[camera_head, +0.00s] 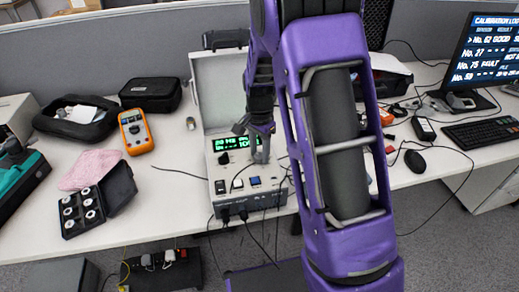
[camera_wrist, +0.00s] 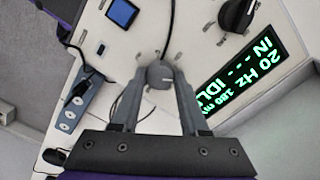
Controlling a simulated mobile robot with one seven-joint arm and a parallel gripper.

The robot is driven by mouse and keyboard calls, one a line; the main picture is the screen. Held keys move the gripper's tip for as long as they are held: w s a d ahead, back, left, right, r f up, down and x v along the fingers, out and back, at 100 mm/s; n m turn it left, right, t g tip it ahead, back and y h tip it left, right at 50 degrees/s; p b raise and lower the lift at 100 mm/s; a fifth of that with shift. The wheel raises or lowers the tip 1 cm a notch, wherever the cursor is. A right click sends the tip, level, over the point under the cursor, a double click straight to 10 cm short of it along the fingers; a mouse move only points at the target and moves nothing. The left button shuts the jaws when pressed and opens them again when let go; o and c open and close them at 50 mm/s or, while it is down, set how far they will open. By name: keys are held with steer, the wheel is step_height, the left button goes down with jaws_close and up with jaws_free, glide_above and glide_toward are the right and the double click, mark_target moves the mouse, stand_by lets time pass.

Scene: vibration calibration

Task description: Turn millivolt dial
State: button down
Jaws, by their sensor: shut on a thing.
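The calibrator (camera_head: 214,184) is a light grey case with its lid up, standing on the bench left of my arm. Its green-lit display (camera_head: 232,142) shows in the wrist view (camera_wrist: 240,75), reading 20 Hz and IDLE in part. My gripper (camera_wrist: 160,78) is shut on a grey round dial (camera_wrist: 160,74) on the panel. In the head view my gripper (camera_head: 262,152) is at the panel's right side, and the dial is mostly hidden. A second, black knob (camera_wrist: 236,15) sits beside the display, apart from my fingers. The dial's label cannot be read.
A blue square screen or button (camera_wrist: 122,13) and a black cable are on the panel near my fingers. An orange multimeter (camera_head: 136,131), a black case (camera_head: 151,94) and a tray of round parts (camera_head: 82,212) lie left. A mouse (camera_head: 415,161) and keyboard (camera_head: 482,133) lie right.

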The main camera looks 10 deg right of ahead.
mark_target(260, 155)
steer(key=shift+m, duration=0.7)
steer(key=shift+c, duration=2.1)
jaws_free()
step_height(260, 155, up, 18)
steer(key=p, duration=0.2)
steer(key=shift+f+p, duration=0.25)
steer(key=shift+p, duration=0.15)
